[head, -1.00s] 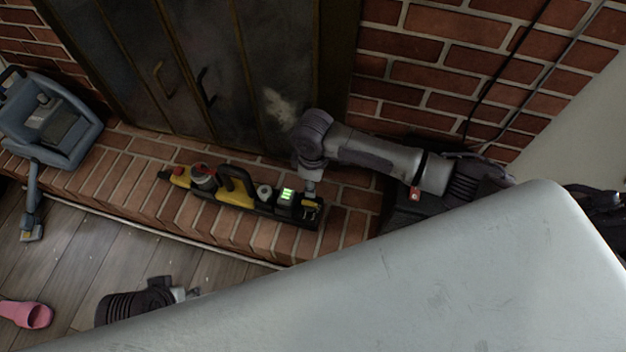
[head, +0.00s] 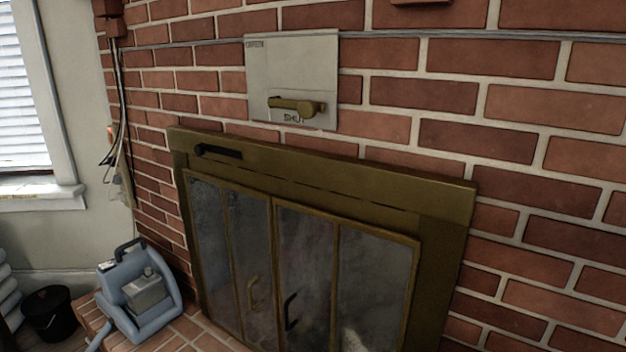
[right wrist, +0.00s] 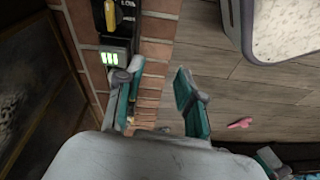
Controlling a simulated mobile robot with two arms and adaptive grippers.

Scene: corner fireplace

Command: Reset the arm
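My right gripper (right wrist: 158,76) shows only in the right wrist view. Its two teal fingers are spread apart, with nothing between them; brick and wood floor show through the gap. The left finger is close beside a dark tool with a green-lit display (right wrist: 110,58) on the brick hearth; whether they touch I cannot tell. A yellow part (right wrist: 112,15) of the tool shows at the top. A teal and dark piece at the lower right edge of that view may be my left gripper (right wrist: 270,160); its fingers are not clear. Neither arm shows in the head view.
In the head view, a brass-framed fireplace (head: 320,180) stands in the brick wall, doors closed, below a metal panel (head: 292,75) with a handle marked "SHUT". A blue-grey machine (head: 140,295) sits on the hearth at left, near a black bucket (head: 48,312).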

